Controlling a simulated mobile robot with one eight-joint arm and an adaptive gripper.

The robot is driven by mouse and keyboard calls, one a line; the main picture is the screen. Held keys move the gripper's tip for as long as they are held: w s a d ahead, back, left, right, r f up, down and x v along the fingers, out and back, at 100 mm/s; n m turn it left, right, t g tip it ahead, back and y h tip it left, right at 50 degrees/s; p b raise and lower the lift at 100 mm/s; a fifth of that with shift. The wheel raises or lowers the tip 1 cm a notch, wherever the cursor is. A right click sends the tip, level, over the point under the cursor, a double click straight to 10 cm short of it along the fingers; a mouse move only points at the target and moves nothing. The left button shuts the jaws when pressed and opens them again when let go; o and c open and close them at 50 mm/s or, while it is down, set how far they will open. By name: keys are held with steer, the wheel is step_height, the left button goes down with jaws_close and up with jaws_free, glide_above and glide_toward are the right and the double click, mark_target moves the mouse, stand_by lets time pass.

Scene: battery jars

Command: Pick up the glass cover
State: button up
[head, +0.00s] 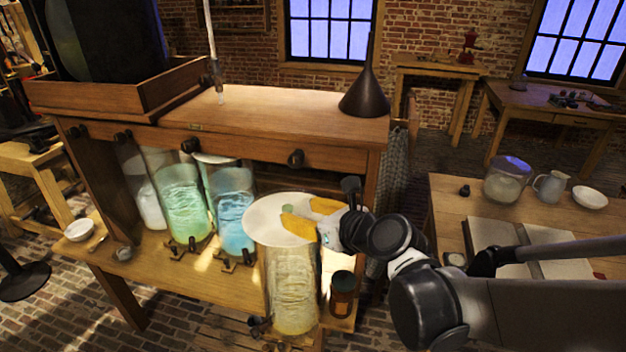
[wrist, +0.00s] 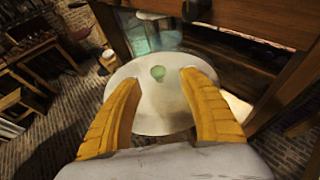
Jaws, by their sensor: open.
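The glass cover (head: 262,222) is a pale round disc lying on top of the front glass jar (head: 292,285) in the head view. A small greenish knob (wrist: 158,73) stands on the disc (wrist: 150,110) in the wrist view. My gripper (head: 297,216) has yellow fingers and is open over the right part of the disc. In the wrist view my gripper (wrist: 160,90) has one finger on each side, with the knob between and beyond the tips. No finger touches the knob. Whether the fingers touch the disc I cannot tell.
Jars with green liquid (head: 183,205) and blue liquid (head: 232,220) stand left on the wooden bench (head: 150,268). A dark brown container (head: 342,295) stands right of the front jar. The upper shelf (head: 290,118) holds a dark funnel (head: 365,90).

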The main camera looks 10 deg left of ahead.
mark_target(289, 208)
steer(key=b+x, duration=0.1)
steer(key=x, duration=0.4)
steer(key=shift+w+a, duration=0.1)
steer(key=shift+a, duration=0.25)
jaws_close()
